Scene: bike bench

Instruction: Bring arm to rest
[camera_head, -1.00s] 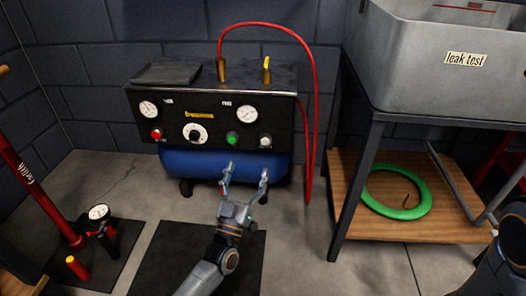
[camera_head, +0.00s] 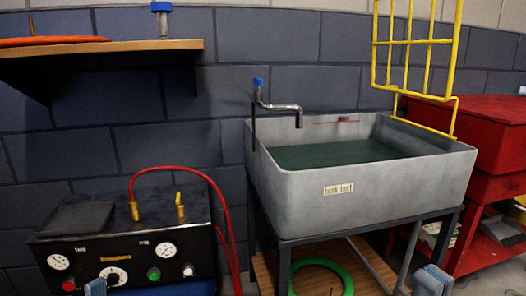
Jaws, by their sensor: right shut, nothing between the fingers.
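My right gripper (camera_head: 432,281) shows at the bottom edge, right of centre, in front of the sink stand. Its fingers are together and hold nothing. Only a small grey-blue tip of my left gripper (camera_head: 96,287) shows at the bottom left, in front of the compressor panel (camera_head: 130,262). The rest of it is cut off by the frame, so its opening cannot be told. Most of both arms is out of view.
A grey sink (camera_head: 375,188) labelled "leak test" holds dark water. A green ring (camera_head: 345,275) lies on its lower wooden shelf. A red hose (camera_head: 222,200) arches over the compressor. A wall shelf (camera_head: 120,47), yellow rack (camera_head: 412,45) and red cabinet (camera_head: 490,130) stand around.

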